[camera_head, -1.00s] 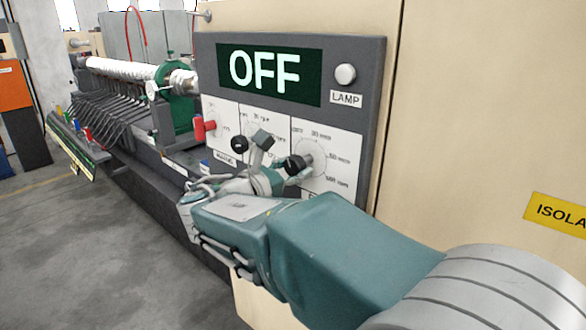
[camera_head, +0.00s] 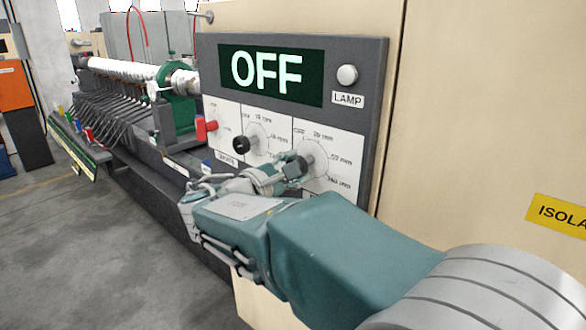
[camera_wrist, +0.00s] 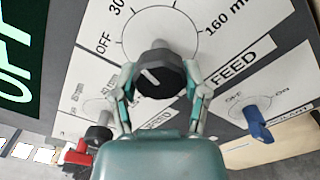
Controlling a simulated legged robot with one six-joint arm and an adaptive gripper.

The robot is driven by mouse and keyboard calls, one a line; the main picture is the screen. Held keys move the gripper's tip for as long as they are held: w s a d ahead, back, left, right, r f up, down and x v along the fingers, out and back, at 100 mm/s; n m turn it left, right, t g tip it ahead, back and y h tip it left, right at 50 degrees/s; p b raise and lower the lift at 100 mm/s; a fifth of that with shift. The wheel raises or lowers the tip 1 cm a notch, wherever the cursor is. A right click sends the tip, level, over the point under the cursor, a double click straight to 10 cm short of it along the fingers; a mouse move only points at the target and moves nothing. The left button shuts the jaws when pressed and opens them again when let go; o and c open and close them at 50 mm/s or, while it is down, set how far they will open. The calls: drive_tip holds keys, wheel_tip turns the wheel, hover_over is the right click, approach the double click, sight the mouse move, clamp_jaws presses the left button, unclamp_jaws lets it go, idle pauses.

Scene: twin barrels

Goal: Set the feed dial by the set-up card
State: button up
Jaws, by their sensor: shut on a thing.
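My gripper (camera_wrist: 160,88) is shut on the knob, one finger on each side. In the head view my gripper (camera_head: 296,170) is at the panel's lower right dial and mostly hides the knob. I cannot make out a set-up card for certain.
The panel display (camera_head: 266,73) reads OFF, beside a round lamp (camera_head: 347,75). A second black knob (camera_head: 242,145) and a red handle (camera_head: 206,127) are to the left. A blue switch (camera_wrist: 258,125) is close to the right in the wrist view. Machinery (camera_head: 122,71) extends behind.

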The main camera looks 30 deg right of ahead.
drive_tip(key=shift+r+m, duration=0.1)
drive_tip(key=shift+m, duration=0.3)
drive_tip(key=o, duration=1.1)
drive_tip(key=shift+d, duration=0.1)
drive_tip(key=shift+o, duration=0.2)
drive_tip(key=shift+d, duration=0.1)
drive_tip(key=v, duration=1.2)
drive_tip(key=shift+w, duration=0.1)
